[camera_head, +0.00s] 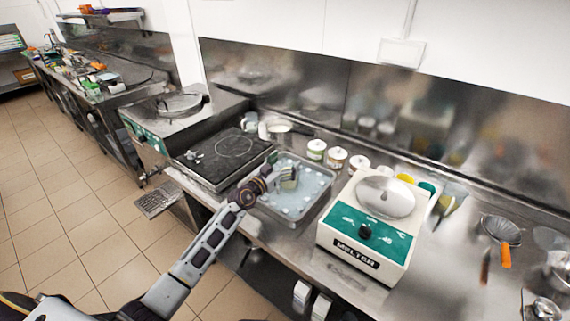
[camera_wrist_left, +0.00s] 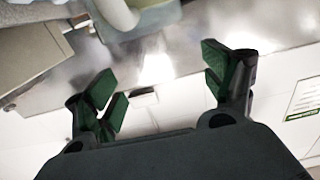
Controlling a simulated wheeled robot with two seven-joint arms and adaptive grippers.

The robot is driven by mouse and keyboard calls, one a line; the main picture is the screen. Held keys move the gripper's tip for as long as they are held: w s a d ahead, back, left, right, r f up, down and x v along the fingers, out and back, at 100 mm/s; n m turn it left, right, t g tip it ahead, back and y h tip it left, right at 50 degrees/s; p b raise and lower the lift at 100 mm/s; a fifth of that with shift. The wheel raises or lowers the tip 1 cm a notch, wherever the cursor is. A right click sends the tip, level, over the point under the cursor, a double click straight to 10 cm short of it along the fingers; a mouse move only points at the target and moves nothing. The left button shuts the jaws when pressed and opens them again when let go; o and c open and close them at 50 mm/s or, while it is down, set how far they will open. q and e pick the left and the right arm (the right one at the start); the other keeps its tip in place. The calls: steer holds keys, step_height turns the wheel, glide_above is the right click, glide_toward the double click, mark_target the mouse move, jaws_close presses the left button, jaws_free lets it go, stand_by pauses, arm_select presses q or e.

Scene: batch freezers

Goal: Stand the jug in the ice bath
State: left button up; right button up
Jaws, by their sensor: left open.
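The ice bath (camera_head: 312,209) is a steel pan of pale blue water with white ice lumps, set on the counter. A small grey-green jug (camera_head: 289,178) shows over the pan's back left part and looks roughly upright; whether it rests on the bottom I cannot tell. My left gripper (camera_head: 272,170) is open beside the jug, on its left, partly over the pan. In the left wrist view my open fingers (camera_wrist_left: 165,85) have nothing between them. A grey-green rounded body with a pale handle, likely the jug (camera_wrist_left: 155,18), is cut off at the top edge. My right gripper is out of view.
A white and green melter (camera_head: 365,230) stands right of the pan. A dark hot plate (camera_head: 225,158) is to its left. Several lidded tubs (camera_head: 337,158) line the back. A sieve (camera_head: 500,230) and utensils lie at the far right.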

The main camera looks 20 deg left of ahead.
arm_select(q)
steer(key=shift+r, duration=0.15)
steer(key=shift+s+a+r, duration=0.1)
steer(key=shift+s+r, duration=0.3)
steer(key=v, duration=1.1)
steer(key=shift+p, duration=0.4)
steer(key=shift+s+r, duration=0.1)
steer(key=shift+r, duration=0.1)
stand_by(0.7)
